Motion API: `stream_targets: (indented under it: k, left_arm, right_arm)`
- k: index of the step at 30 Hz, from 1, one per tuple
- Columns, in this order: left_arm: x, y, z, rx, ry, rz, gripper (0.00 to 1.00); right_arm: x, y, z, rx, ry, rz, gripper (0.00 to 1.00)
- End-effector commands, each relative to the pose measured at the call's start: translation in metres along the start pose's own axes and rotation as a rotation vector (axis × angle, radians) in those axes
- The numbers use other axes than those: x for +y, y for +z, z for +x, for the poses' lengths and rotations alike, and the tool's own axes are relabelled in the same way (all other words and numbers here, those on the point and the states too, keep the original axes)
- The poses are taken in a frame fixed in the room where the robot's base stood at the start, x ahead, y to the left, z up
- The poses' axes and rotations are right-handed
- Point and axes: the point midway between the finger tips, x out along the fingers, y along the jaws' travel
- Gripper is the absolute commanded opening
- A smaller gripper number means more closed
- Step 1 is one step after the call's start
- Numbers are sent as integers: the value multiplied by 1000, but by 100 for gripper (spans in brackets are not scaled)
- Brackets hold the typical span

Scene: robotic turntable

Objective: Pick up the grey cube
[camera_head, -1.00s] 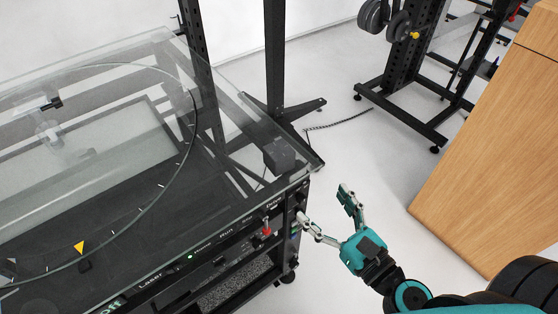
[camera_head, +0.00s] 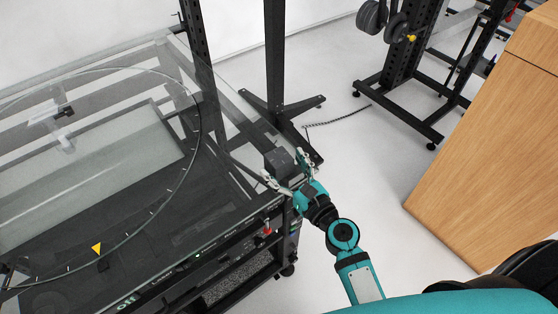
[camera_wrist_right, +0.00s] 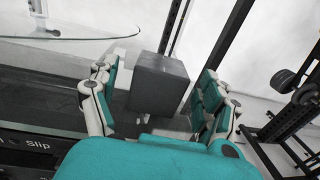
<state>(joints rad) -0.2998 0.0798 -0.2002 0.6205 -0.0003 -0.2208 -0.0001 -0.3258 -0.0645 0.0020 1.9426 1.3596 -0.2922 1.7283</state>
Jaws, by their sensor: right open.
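The dark grey cube (camera_head: 279,161) sits on the glass top near its right corner. My right gripper (camera_head: 286,174) is at the near side of the cube, its fingers spread to either side. In the right wrist view the cube (camera_wrist_right: 159,83) stands ahead between the two open fingers of my right gripper (camera_wrist_right: 158,98). Gaps show between the cube and both fingers, so they appear apart from it. My left gripper is not in view.
The turntable's glass top (camera_head: 225,190) fills the left, with a yellow triangle marker (camera_head: 97,249) on it. A black post (camera_head: 275,60) stands behind the corner. A wooden cabinet (camera_head: 490,140) stands at the right, with clear floor between.

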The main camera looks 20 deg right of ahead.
Motion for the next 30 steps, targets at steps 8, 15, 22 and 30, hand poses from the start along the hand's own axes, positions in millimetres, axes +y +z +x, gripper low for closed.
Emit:
stream_targets:
  k: [8,15,22,30]
  left_arm:
    - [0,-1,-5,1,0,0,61]
    - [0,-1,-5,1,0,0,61]
    - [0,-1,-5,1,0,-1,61]
    - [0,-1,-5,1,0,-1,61]
  right_arm:
    - [0,0,26,0,0,1,81]
    - [0,-1,26,1,0,0,73]
    - [0,-1,26,1,0,0,43]
    - [0,0,26,-1,0,0,14]
